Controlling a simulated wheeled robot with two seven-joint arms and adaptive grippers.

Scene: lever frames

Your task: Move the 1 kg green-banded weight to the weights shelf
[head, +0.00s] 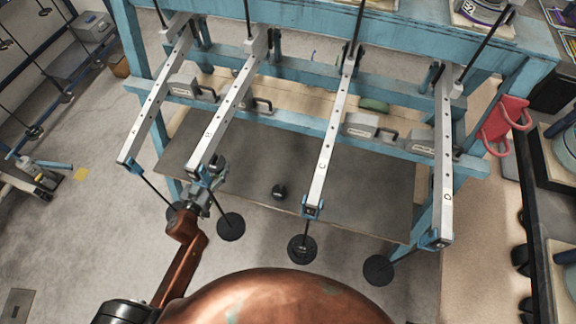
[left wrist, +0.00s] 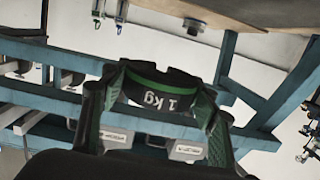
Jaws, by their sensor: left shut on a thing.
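In the head view my left gripper (head: 207,182) is by the lower end of the second lever from the left. A dark round piece (head: 216,163) shows just past it, probably the held weight. A grey shelf board (head: 340,190) lies low in the blue frame; I cannot tell if it is the weights shelf. My right gripper is not in view.
Pale levers, such as the third (head: 330,140), reach out over the board. Black discs (head: 230,227) hang from them near my left arm. The blue frame (head: 300,124) crosses behind.

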